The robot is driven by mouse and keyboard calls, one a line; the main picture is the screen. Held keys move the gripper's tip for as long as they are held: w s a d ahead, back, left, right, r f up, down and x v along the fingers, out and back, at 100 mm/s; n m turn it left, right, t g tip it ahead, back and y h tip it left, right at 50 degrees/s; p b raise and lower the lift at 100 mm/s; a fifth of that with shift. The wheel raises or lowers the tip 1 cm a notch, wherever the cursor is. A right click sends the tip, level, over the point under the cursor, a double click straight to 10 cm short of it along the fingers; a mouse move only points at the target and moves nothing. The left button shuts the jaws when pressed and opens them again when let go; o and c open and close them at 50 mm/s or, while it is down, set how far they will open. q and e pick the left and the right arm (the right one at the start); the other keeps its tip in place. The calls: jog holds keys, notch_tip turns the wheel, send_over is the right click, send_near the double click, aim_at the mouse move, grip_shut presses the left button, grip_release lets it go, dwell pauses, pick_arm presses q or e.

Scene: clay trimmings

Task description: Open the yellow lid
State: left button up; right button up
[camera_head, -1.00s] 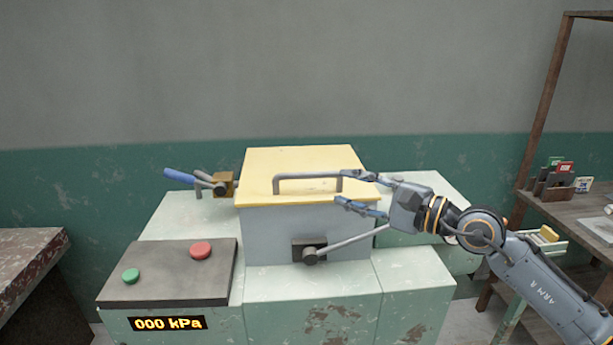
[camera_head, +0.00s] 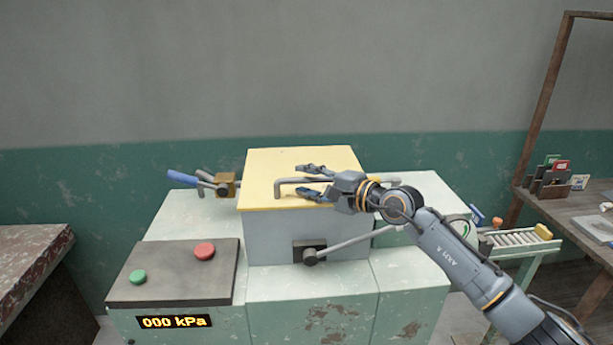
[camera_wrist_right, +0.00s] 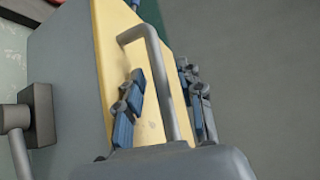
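The yellow lid (camera_head: 262,172) lies flat and closed on a grey box (camera_head: 270,235) in the middle of the machine. A grey bar handle (camera_head: 291,183) runs along the lid's front edge. My right gripper (camera_head: 312,181) is open at the handle, its fingers pointing left across it. In the right wrist view the handle (camera_wrist_right: 153,50) passes between the two spread fingers of the gripper (camera_wrist_right: 165,105), with a gap visible on each side. The lid (camera_wrist_right: 112,40) also shows there. My left gripper is not in view.
A lever (camera_head: 345,243) sticks out from the box's front. A blue-handled lever (camera_head: 183,177) stands at left. A panel (camera_head: 165,285) holds a green button (camera_head: 138,277) and a red button (camera_head: 204,251). The display (camera_head: 174,322) reads 000 kPa. A wooden table (camera_head: 570,215) stands at right.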

jog(key=shift+w+a, duration=0.15)
grip_shut()
